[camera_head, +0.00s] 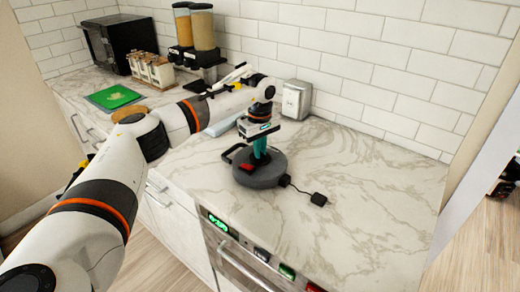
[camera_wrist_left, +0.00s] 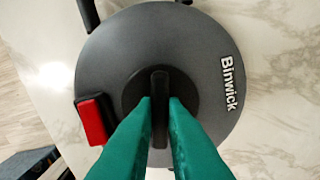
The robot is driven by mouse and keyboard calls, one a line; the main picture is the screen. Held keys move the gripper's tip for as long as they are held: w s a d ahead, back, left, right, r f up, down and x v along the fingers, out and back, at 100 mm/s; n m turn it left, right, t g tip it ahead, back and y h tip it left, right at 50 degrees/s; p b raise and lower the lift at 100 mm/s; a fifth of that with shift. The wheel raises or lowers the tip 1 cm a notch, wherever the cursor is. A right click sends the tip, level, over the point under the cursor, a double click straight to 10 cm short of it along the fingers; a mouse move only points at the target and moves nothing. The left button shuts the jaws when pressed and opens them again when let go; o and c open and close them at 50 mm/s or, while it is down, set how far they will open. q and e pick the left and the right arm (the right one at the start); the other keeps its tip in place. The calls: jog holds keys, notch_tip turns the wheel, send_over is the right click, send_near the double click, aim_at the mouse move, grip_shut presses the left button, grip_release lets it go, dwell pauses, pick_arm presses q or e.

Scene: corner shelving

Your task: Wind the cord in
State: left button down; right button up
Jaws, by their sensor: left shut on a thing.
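A round dark grey cord reel (camera_head: 262,178) lies flat on the marble counter. A short black cord ends in a black plug (camera_head: 318,199) just right of it. In the left wrist view the reel's disc (camera_wrist_left: 215,55) carries the word "Binwick", a red and black block (camera_wrist_left: 95,118) at its left and a dark upright grip (camera_wrist_left: 160,108) at its centre. My left gripper (camera_head: 260,157) points down over the middle of the reel. Its green fingers (camera_wrist_left: 160,103) are shut on the central grip. My right gripper is not in view.
The marble counter (camera_head: 365,200) is clear right of the reel. A metal box (camera_head: 297,100) stands by the tiled wall. Cereal dispensers (camera_head: 202,28), a black oven (camera_head: 120,42) and a green board (camera_head: 113,97) are farther left. An appliance (camera_head: 245,255) sits below the counter's front edge.

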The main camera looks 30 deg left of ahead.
pick_arm(q)
jog(key=m, duration=0.7)
jog(key=shift+r, duration=0.1)
jog(key=m, duration=0.3)
jog(key=shift+m+b, duration=0.3)
jog(key=shift+m, duration=2.1)
jog(key=c, duration=1.5)
grip_release()
notch_tip(320, 180, up, 12)
jog(key=shift+b, duration=1)
